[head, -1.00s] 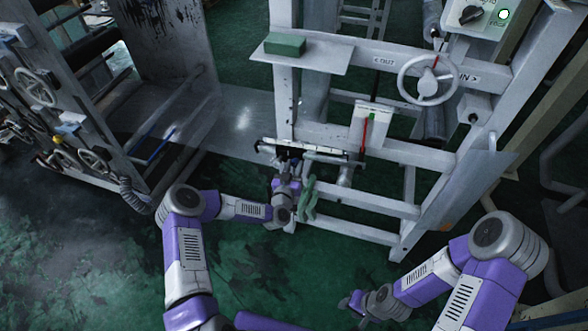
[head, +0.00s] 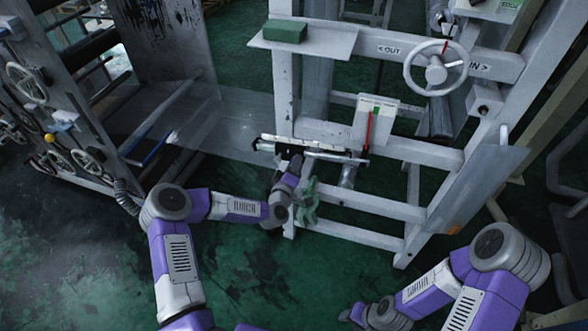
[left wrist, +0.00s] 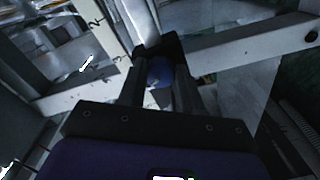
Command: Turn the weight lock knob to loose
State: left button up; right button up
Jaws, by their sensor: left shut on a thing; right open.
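The weight lock knob (left wrist: 160,72) shows in the left wrist view as a small dark blue round thing between my fingers. My left gripper (left wrist: 160,84) is shut on it, with one dark finger on each side. In the head view my left gripper (head: 294,158) is at the left part of a pale horizontal bar (head: 325,152) with dark ends, low on the grey frame. The gripper hides the knob there, and I cannot read its loose or tight setting. My right gripper (head: 350,314) is open, low in the head view, apart from the frame.
A white plate (head: 387,104) with a red pointer (head: 368,130) stands right of the bar. A larger grey handwheel (head: 436,68) is higher right. A green block (head: 286,31) lies on a shelf (head: 335,43).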

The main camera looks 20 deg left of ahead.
pick_arm(q)
jog(key=n+b, duration=0.2)
jog(key=n, duration=0.2)
jog(key=shift+n, duration=0.3)
dwell(0.3)
jog(key=o, duration=1)
jog(key=shift+o, duration=0.2)
jog(key=s, duration=0.7)
jog(key=shift+s+a+p, duration=0.15)
jog(key=shift+s+p, duration=0.15)
jog(key=shift+p, duration=0.15)
jog(key=shift+r, duration=0.1)
